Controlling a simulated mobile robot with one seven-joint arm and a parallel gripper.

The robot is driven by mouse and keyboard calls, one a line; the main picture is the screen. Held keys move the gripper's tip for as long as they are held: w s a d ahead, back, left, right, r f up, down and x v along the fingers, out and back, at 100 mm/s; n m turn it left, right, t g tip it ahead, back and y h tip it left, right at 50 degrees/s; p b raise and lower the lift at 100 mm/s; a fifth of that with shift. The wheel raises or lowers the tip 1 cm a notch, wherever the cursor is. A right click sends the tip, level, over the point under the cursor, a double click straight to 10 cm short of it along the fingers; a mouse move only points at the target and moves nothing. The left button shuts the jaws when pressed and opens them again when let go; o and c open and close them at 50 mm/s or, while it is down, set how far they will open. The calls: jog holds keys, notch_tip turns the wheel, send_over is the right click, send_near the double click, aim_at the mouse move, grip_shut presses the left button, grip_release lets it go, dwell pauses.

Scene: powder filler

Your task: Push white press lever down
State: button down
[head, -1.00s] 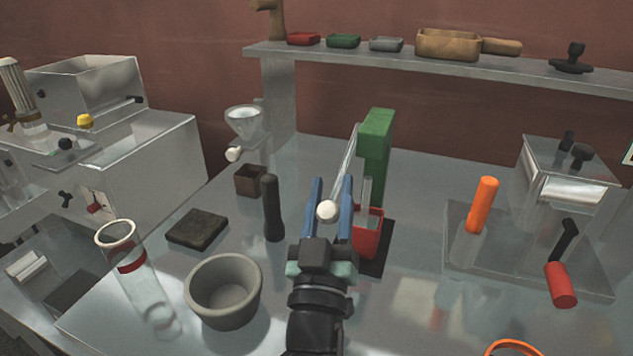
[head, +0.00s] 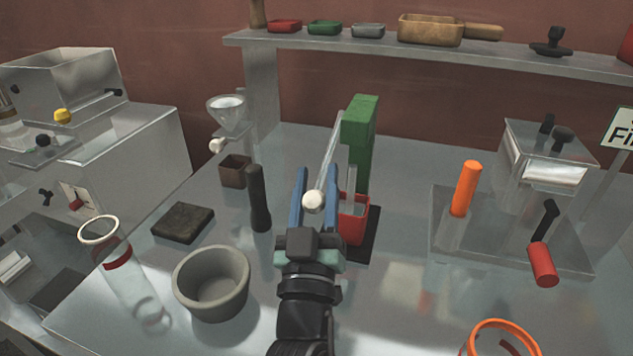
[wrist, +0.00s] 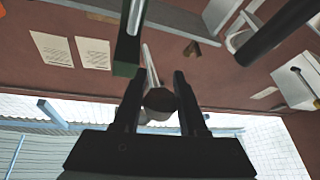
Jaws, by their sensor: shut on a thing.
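The press is a green upright (head: 361,125) with a red cup-like part (head: 353,219) low at its front, on a dark base. Its lever (head: 328,155) is a pale rod with a white ball knob (head: 313,201) at the near end, slanting down towards me. My gripper (head: 317,185) has its two blue fingers on either side of the lever's end and is shut on the knob. In the wrist view the knob (wrist: 160,99) sits between the dark fingers (wrist: 159,85), and the rod runs up beside the green upright (wrist: 127,60).
A grey bowl (head: 212,284), black pestle-like rod (head: 259,198) and dark slab (head: 183,222) stand left of my arm. An orange-handled tool (head: 465,188) and a red-handled lever (head: 543,264) are on the right. A shelf (head: 480,57) spans the back.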

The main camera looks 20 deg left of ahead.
jog(key=shift+f, duration=0.5)
jog(key=shift+c, duration=2.3)
grip_release()
jog(key=shift+w, duration=0.2)
jog(key=shift+r, duration=0.15)
jog(key=shift+s, duration=0.1)
